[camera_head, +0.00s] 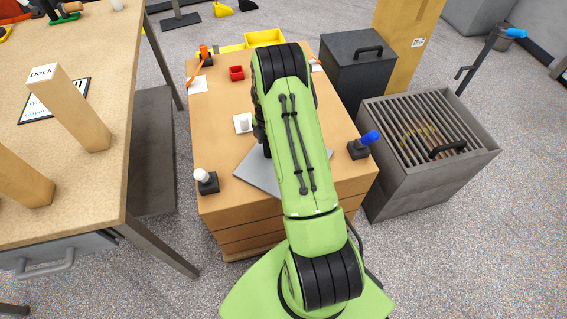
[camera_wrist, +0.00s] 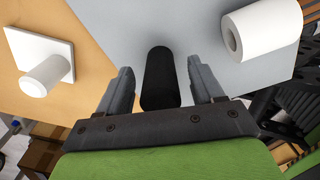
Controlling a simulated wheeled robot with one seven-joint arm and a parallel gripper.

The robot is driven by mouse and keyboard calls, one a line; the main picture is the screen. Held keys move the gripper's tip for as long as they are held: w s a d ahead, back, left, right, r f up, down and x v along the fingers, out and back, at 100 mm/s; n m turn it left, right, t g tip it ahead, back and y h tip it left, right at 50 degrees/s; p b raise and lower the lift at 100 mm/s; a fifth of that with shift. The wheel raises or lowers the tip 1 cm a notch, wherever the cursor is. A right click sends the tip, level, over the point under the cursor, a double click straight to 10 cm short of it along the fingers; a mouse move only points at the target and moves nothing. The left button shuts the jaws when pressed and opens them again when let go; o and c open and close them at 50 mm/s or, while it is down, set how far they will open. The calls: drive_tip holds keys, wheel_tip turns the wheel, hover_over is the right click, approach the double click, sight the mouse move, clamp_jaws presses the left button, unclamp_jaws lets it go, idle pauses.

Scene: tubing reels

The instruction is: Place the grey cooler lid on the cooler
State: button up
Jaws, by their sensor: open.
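The flat grey lid (camera_head: 258,172) lies on the wooden cabinet top, partly hidden under my green arm. In the wrist view the lid (camera_wrist: 150,22) shows pale grey with a black bar handle (camera_wrist: 160,82). My gripper (camera_wrist: 160,72) is open, with one finger on each side of the handle and gaps between. A white roll (camera_wrist: 264,28) appears over the lid's right part; whether it rests there I cannot tell. A grey slatted box (camera_head: 398,196), perhaps the cooler, stands on the floor at the right with a black handle on top. My fingers are hidden in the head view.
A white square holder with a peg (camera_head: 243,123), a white-knobbed stand (camera_head: 206,181), a blue-handled black block (camera_head: 359,149) and a small red box (camera_head: 237,73) are on the cabinet (camera_head: 215,135). A dark handled box (camera_head: 357,72) stands behind. A wooden table (camera_head: 100,180) is left.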

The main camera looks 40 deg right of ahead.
drive_tip(key=shift+f, duration=0.9)
drive_tip(key=shift+r, duration=0.1)
clamp_jaws()
wheel_tip(320, 180, up, 10)
drive_tip(key=p, duration=0.3)
